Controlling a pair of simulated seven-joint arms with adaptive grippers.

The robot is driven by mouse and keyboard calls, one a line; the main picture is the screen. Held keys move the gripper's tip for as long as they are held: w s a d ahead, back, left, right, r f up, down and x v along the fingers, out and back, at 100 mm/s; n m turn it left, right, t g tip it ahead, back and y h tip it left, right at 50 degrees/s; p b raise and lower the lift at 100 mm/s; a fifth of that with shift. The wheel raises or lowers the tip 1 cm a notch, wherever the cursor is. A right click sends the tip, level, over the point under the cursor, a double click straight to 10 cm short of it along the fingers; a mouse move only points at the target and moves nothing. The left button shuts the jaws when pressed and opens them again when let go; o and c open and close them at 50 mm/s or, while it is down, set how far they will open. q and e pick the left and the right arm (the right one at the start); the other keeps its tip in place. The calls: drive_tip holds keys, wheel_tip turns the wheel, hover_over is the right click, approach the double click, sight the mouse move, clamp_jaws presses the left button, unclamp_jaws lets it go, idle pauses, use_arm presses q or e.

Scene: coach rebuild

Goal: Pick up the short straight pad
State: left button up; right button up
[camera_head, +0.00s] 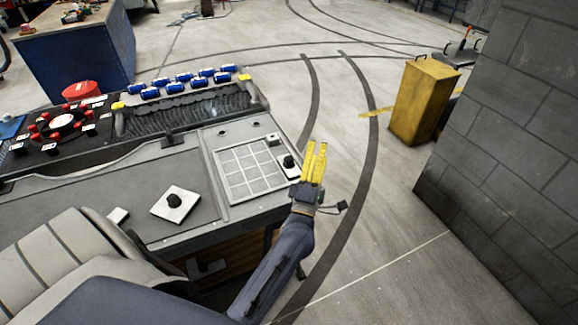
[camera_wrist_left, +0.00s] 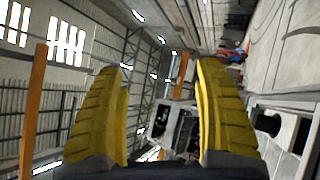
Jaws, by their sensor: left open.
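My left gripper (camera_head: 314,160) has yellow fingers and is held up at the right edge of the grey console (camera_head: 100,205). In the left wrist view its two fingers (camera_wrist_left: 163,105) stand wide apart with nothing between them. A light grid panel (camera_head: 247,172) lies on the console, left of the gripper. A pale pad with a black knob (camera_head: 289,163) lies at the grid's right edge, close beside the fingers. A small pale block (camera_head: 273,139) sits at the grid's upper corner. I cannot tell which piece is the short straight pad. My right gripper is not in view.
A square white plate with a black knob (camera_head: 175,204) and a small white piece (camera_head: 118,215) lie left of the grid. A striped seat (camera_head: 60,250) stands in front. A yellow bin (camera_head: 423,100) and a grey block wall (camera_head: 510,140) stand right, beyond open floor.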

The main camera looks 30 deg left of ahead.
use_arm(q)
drive_tip(key=a+n+g+y, duration=0.4)
drive_tip(key=a+n+y, duration=0.25)
drive_tip(key=n, duration=0.45)
drive_tip(key=n+g+y, duration=0.2)
drive_tip(key=n+g, duration=0.7)
drive_tip(key=n, duration=0.3)
hover_over(287, 157)
drive_tip(key=s+d, duration=0.2)
drive_tip(key=s, duration=0.1)
drive_tip(key=shift+h, duration=0.25)
drive_tip(key=f, duration=0.6)
drive_tip(key=shift+s+d+f, duration=0.1)
drive_tip(key=shift+s+d, duration=0.05)
drive_tip(key=shift+d, duration=0.05)
drive_tip(key=f+n, duration=0.1)
drive_tip(key=f+g+h, duration=0.1)
drive_tip(key=d+f+n+g+h, duration=0.1)
drive_tip(key=f, duration=0.1)
drive_tip(key=shift+w+n, duration=0.3)
drive_tip(key=shift+w, duration=0.1)
drive_tip(key=shift+w+d+f+n+h, duration=0.15)
drive_tip(key=shift+d+f+n+h, duration=0.2)
drive_tip(key=shift+f, duration=0.25)
drive_tip(key=shift+x, duration=3.7)
drive_tip(key=shift+f, duration=0.15)
drive_tip(key=c, duration=1.3)
